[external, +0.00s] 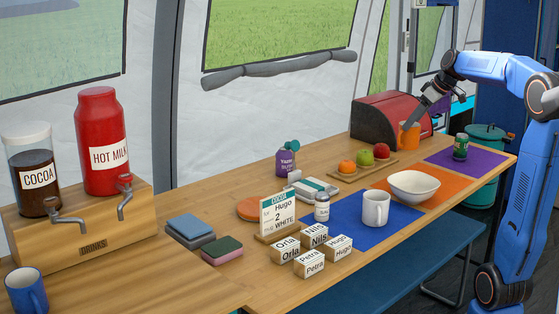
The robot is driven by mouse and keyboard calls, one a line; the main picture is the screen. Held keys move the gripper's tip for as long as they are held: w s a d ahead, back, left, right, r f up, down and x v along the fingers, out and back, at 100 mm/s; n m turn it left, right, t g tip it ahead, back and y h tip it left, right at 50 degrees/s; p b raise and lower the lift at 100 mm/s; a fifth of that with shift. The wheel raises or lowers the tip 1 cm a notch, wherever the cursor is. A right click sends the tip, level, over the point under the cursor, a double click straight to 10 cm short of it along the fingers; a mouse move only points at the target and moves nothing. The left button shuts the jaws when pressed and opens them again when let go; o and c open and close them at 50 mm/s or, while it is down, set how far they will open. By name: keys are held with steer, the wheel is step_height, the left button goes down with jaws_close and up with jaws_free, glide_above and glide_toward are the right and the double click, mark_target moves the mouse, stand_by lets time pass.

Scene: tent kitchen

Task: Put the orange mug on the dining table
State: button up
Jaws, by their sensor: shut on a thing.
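The orange mug (408,136) is at the far end of the long wooden dining table (342,196), in front of the red bread box. My gripper (422,108) reaches down from the upper right and is shut on the mug near its rim. The fingertips are small and partly merged with the mug in this view. The mug looks upright. I cannot tell whether its base touches the table or hangs just above it.
Near the mug are a red bread box (378,116), a fruit board (345,176), a green can (460,147) on a purple mat (480,163) and a white bowl (414,186) on an orange mat. A white mug (376,208) stands on a blue mat. A bench (400,262) runs along the front.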

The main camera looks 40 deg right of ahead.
step_height(320, 180, down, 10)
steer(key=s+d, duration=0.2)
steer(key=s, duration=0.1)
steer(key=shift+d+f+m, duration=0.25)
steer(key=shift+d+m, duration=0.05)
steer(key=shift+d, duration=0.1)
steer(key=shift+f, duration=0.1)
steer(key=o, duration=1.4)
steer(key=v, duration=1.2)
steer(key=shift+a, duration=0.2)
